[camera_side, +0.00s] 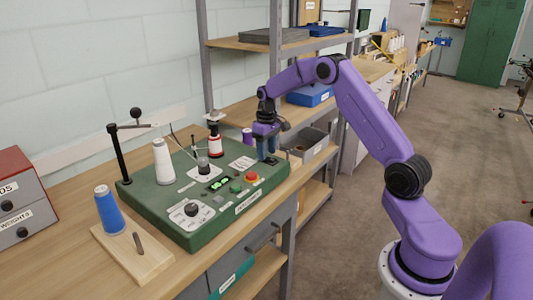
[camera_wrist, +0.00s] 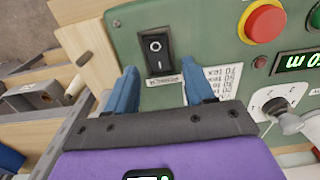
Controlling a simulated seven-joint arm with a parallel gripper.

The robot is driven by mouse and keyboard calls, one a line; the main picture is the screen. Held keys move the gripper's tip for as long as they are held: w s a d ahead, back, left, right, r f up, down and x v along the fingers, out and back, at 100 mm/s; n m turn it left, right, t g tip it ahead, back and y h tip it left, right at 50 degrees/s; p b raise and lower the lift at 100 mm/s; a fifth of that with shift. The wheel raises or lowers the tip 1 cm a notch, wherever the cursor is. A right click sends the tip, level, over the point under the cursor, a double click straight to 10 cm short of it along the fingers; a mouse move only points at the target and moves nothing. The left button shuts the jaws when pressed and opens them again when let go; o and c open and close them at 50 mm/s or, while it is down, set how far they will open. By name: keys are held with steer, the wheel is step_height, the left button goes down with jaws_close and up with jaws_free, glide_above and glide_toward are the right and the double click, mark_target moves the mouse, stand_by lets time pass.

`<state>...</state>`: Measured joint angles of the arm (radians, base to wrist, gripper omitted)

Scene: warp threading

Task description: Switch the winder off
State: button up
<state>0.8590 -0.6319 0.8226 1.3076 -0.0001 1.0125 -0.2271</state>
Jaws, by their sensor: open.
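The winder (camera_side: 225,222) is a green box on the wooden bench in the side view. Its black rocker switch (camera_wrist: 157,50) shows in the wrist view, marked with a circle and a bar, on the green panel. I cannot tell which side is pressed in. My gripper (camera_side: 268,157) is over the panel's right end in the side view and hides the switch there. In the wrist view my open gripper (camera_wrist: 162,82) has its two blue fingers apart, below the switch in the picture, with nothing between them. Contact with the panel cannot be told.
A red button (camera_wrist: 263,22) with a yellow collar, a lit display (camera_wrist: 300,62) and a knob (camera_wrist: 276,105) are near the switch. White yarn (camera_side: 162,162) stands on the winder; a blue cone (camera_side: 108,212) stands on a wooden board. A grey bin (camera_side: 305,145) is beyond the winder's right end.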

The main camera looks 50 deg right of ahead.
steer(key=shift+f, duration=0.65)
jaws_close()
steer(key=shift+r, duration=0.1)
steer(key=shift+s+r+t, duration=0.1)
steer(key=shift+s+t, duration=0.1)
steer(key=shift+t, duration=0.65)
steer(key=shift+s+t, duration=0.2)
steer(key=shift+t, duration=0.65)
jaws_free()
